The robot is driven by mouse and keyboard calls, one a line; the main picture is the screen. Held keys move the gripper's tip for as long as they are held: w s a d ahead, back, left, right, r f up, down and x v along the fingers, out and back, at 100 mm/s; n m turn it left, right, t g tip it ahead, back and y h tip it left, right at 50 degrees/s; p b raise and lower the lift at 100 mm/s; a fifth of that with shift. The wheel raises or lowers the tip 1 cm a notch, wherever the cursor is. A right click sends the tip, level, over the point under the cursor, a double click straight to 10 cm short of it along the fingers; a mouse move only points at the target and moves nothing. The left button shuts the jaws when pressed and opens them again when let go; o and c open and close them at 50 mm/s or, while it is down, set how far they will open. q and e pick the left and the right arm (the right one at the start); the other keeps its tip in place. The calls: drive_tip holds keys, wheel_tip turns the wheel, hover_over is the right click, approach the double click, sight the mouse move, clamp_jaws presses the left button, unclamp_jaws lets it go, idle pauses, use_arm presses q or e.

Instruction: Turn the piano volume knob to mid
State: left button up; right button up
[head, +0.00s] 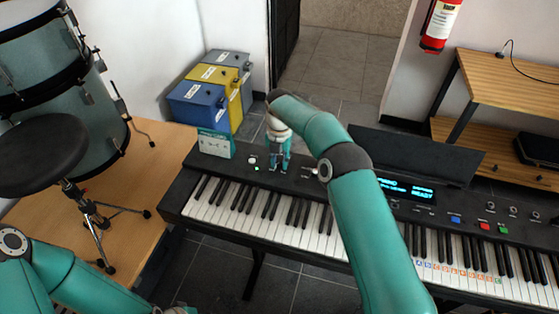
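The piano (172,192) is a long black keyboard with a control panel behind its keys. My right gripper (279,167) points down at the left part of this panel, its two teal fingers a small gap apart. A small white round control (251,160) is on the panel just left of the fingers, beside a green light. Another pale control (308,172) is to their right, close to my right arm. Whether a knob is between the fingertips is too small to tell. I cannot read which control is volume. My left gripper (180,310) is barely in view at the bottom edge.
A lit display (406,190) and coloured buttons are right of my arm, which hides the panel's middle. A drum stool (40,150) is at left; blue, yellow and grey bins (198,105) stand behind.

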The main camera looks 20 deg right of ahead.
clamp_jaws()
